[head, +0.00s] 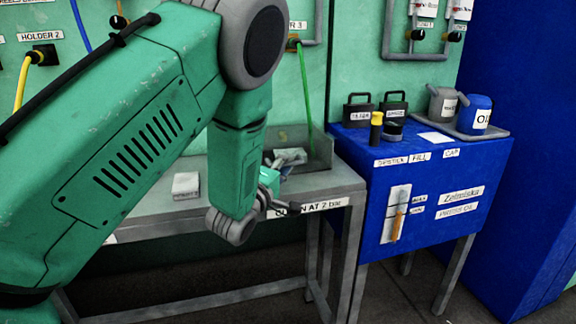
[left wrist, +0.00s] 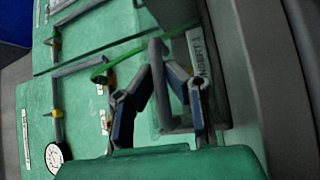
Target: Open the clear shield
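The clear shield (head: 318,152) is a dark, see-through panel at the right end of the grey workbench. It stands behind my left gripper and is partly covered by my green arm. My left gripper (head: 278,168) is low over the bench, close to the shield. In the left wrist view the fingers of my left gripper (left wrist: 159,72) point inward with a narrow gap between the tips. A grey bar or frame (left wrist: 156,52) passes at that gap. I cannot tell whether the fingers touch it or grip it. My right gripper is not in view.
A white labelled block (head: 186,185) sits on the grey bench (head: 345,180). To the right stands a blue oil cabinet (head: 470,180) with cans and bottles on top. Pipes and a green hose (head: 305,85) run on the green wall behind.

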